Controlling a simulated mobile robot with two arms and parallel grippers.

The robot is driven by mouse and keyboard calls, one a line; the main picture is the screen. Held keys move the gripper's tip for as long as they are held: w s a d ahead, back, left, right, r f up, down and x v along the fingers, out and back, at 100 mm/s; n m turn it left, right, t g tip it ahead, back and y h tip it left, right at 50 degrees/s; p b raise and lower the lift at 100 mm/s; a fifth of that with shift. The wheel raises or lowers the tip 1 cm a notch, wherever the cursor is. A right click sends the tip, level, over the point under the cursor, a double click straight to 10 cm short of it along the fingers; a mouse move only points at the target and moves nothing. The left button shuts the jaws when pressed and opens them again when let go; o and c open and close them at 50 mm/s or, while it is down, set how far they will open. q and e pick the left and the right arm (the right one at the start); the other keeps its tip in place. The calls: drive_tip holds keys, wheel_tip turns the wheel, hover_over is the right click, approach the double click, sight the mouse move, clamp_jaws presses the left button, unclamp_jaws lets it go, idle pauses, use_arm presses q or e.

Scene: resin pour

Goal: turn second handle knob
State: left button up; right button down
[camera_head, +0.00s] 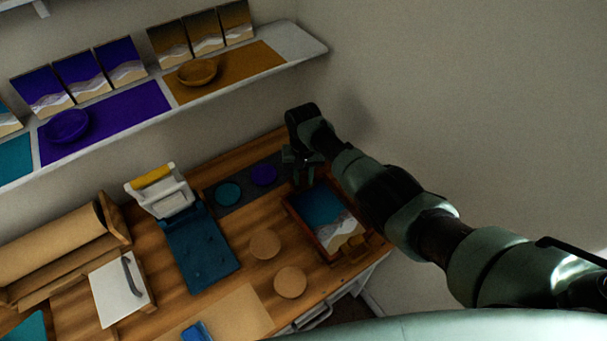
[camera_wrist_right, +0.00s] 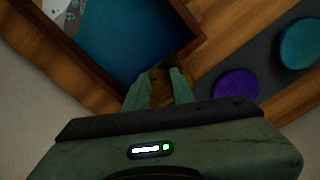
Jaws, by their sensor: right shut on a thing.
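The wood-framed tray (camera_head: 289,207) lies at the right of the wooden worktop, with a teal, white and sand-coloured picture inside. In the right wrist view, its dark frame (camera_wrist_right: 188,25) crosses the top. My right gripper (camera_head: 303,172) is at the tray's far edge, pointing down. In the right wrist view, my right gripper (camera_wrist_right: 159,88) has its pale green fingers closed around a brown wooden knob (camera_wrist_right: 157,76) at the tray's edge. The fingers partly hide the knob. Another brown wooden handle (camera_head: 353,251) shows at the tray's near edge. My left gripper is not in view.
A dark strip with a teal disc (camera_head: 228,194) and a purple disc (camera_head: 263,174) lies left of my gripper; the purple disc (camera_wrist_right: 236,84) is close by in the wrist view. Two round wooden discs (camera_head: 265,244) lie left of the tray. The wall stands close behind.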

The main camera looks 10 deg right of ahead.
sight(304, 181)
drive_tip(key=m+p, duration=0.1)
drive_tip(key=m, duration=0.3)
drive_tip(key=shift+r+m, duration=0.1)
drive_tip(key=shift+m, duration=0.2)
drive_tip(key=m, duration=0.4)
drive_tip(key=shift+w, duration=0.1)
idle(0.4)
drive_tip(key=c, duration=1.2)
unclamp_jaws()
drive_tip(key=shift+o, duration=0.2)
drive_tip(key=shift+r+p, duration=0.85)
drive_tip(key=shift+r, duration=3)
